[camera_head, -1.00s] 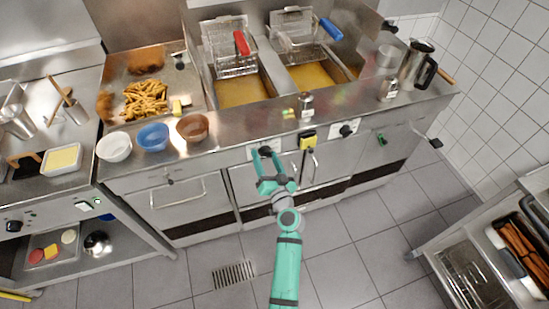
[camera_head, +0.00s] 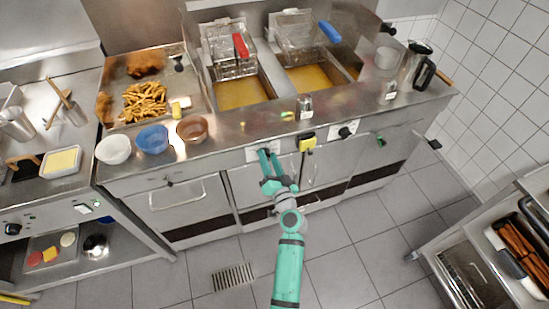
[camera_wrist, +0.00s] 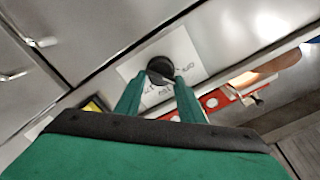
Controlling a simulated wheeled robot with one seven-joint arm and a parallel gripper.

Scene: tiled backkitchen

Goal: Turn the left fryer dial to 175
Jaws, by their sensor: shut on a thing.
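The left fryer dial (camera_wrist: 160,68) is a round black knob on a white printed plate (camera_wrist: 181,51) on the steel fryer front. My green gripper (camera_head: 269,152) reaches up to this plate from below and largely hides the dial in the head view. In the wrist view my gripper (camera_wrist: 159,88) has one fingertip on each side of the knob, shut on it. The printed numbers are too blurred to read, so I cannot tell the dial's setting. The right fryer dial (camera_head: 344,132) is a black knob on its own white plate.
A yellow block (camera_head: 307,142) sits on the front just right of my gripper. A door handle hangs below it. Bowls, including a blue bowl (camera_head: 152,138), and a metal shaker (camera_head: 304,107) stand on the counter above. The floor in front is clear.

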